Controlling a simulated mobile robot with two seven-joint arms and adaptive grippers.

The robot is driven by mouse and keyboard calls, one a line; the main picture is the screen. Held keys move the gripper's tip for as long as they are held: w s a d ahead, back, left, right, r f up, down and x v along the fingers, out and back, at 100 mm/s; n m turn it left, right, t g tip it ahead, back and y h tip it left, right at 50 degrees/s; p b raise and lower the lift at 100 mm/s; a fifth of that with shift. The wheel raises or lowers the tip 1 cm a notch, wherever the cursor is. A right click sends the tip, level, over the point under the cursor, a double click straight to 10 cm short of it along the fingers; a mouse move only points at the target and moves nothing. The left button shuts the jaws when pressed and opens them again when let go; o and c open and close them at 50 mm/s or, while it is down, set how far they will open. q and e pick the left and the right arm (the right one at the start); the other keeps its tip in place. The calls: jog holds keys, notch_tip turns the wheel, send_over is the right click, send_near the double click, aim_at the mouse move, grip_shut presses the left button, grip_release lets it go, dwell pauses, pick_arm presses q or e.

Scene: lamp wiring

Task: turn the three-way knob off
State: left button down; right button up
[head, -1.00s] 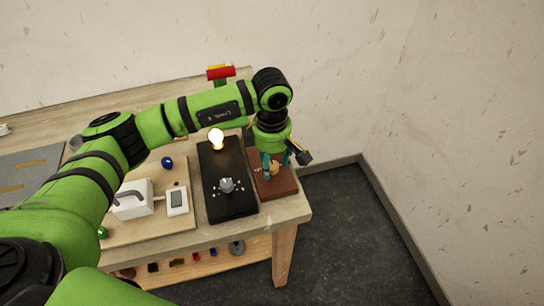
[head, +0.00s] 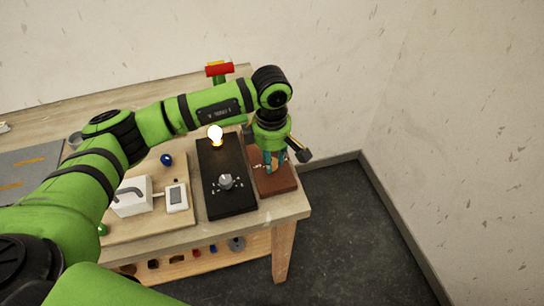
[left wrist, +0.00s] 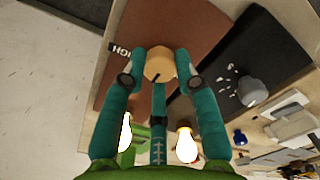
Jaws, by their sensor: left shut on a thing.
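The three-way knob is a round tan knob (left wrist: 160,62) with a dark pointer line, on a brown board (head: 279,187). The board also shows in the left wrist view (left wrist: 200,25), with part of a label, apparently "HIGH", left of the knob. My left gripper (head: 272,162) points down over the board. In the left wrist view its teal fingers (left wrist: 160,78) are shut around the knob. In the head view the fingers mostly hide the knob. My right gripper is not in view.
A black board (head: 229,203) with a grey knob (head: 226,181) and a lit bulb (head: 215,134) stands left of the brown board. Two lit bulbs show in the left wrist view. A white switch box (head: 176,197) lies further left. The table's right edge is close by.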

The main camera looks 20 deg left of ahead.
pick_arm(q)
jog(key=shift+a+f, duration=0.1)
jog(key=shift+a, duration=0.05)
jog(key=shift+n+b, duration=0.3)
jog(key=shift+b, duration=0.05)
jog(key=n+b, duration=0.3)
jog(key=shift+f+n, duration=0.2)
jog(key=shift+n, duration=0.1)
jog(key=n+b, duration=0.2)
jog(key=n, duration=0.2)
jog(key=shift+b, duration=0.35)
jog(key=shift+s+r+n+b, duration=0.15)
jog(key=shift+n+b, duration=0.5)
jog(key=shift+n, duration=0.65)
jog(key=c, duration=0.9)
grip_release()
jog(key=shift+c, duration=0.2)
